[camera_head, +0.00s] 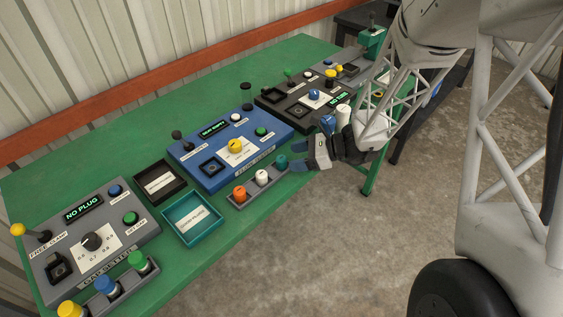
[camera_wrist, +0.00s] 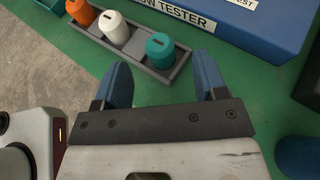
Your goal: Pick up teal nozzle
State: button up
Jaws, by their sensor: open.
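The teal nozzle (camera_head: 282,161) stands upright at the right end of a grey rack (camera_head: 239,204). In the wrist view the teal nozzle (camera_wrist: 160,48) shows its round top with a dark slot, and it lies ahead of the gap between my fingers. My gripper (camera_head: 313,144) is open and empty, with blue fingers spread apart. In the head view it is just right of the rack's teal end. In the wrist view my gripper (camera_wrist: 163,68) shows both fingertips short of the nozzle, one to each side. I see no contact.
A white nozzle (camera_wrist: 115,30) and an orange nozzle (camera_wrist: 82,12) share the rack. A blue tester box (camera_head: 215,172) stands behind it. An empty teal tray (camera_head: 168,213) and a black tray (camera_head: 180,178) lie left. White cylinders (camera_head: 343,114) stand near my gripper. The green table's front edge is close.

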aim_at(286, 158)
jog(key=shift+x, duration=1.65)
jog(key=c, duration=1)
jog(key=shift+r, duration=0.1)
jog(key=shift+r, duration=1.7)
jog(key=s+d, duration=0.1)
jog(key=s, duration=0.4)
jog(key=s+d+r, duration=0.1)
jog(key=s, duration=0.4)
jog(key=s+d, duration=0.2)
jog(key=s, duration=0.3)
jog(key=shift+s+d+r, duration=0.1)
jog(key=shift+s+r, duration=0.05)
jog(key=shift+s, duration=0.1)
